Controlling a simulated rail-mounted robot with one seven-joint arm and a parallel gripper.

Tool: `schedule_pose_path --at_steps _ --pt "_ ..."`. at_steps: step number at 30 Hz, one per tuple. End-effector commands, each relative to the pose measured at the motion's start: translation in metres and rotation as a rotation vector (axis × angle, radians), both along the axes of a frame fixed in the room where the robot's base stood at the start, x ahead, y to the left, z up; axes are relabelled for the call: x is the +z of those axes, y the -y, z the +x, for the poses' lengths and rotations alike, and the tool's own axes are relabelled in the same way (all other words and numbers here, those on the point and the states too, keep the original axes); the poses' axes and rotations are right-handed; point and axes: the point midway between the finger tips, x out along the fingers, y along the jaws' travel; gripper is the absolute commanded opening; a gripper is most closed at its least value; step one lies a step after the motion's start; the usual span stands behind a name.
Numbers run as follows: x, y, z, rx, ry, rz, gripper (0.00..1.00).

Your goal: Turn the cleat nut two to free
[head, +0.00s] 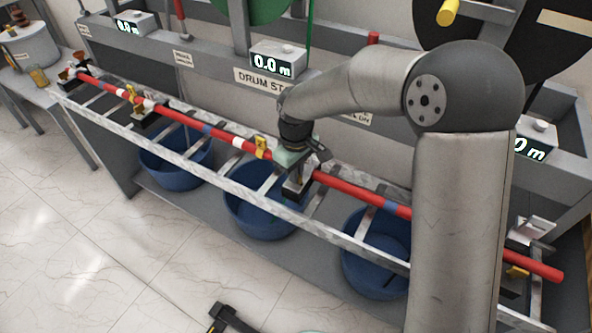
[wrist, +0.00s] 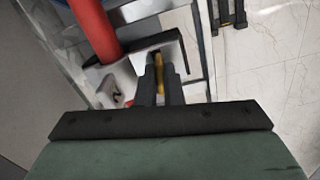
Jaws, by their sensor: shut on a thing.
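A red cable (head: 350,189) runs along the metal ladder rack (head: 225,180), held at intervals by cleats. My gripper (head: 301,172) is at the cleat (head: 297,188) near the middle of the rack and hides much of it. In the wrist view my gripper (wrist: 160,80) has its two dark fingers close together on a small yellow piece, which appears to be the cleat nut (wrist: 159,66). The nut cannot be made out in the head view.
Blue tubs (head: 262,216) stand on the shelf under the rack. A yellow tag (head: 262,147) is on the cable left of my gripper. A grey panel with a display (head: 277,60) and a green drum (head: 250,8) stand behind. The tiled floor in front is mostly clear.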

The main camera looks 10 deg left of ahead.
Motion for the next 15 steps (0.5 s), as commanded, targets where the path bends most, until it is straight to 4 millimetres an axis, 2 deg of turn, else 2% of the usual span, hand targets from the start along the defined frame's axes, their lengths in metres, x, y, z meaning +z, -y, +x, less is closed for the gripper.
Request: schedule_pose_path --at_steps 6,15 --pt "0.0019 -0.0009 0.0007 0.129 0.002 0.002 0.0" --pt "0.0016 -0.0006 0.0011 0.218 0.004 0.001 0.0"
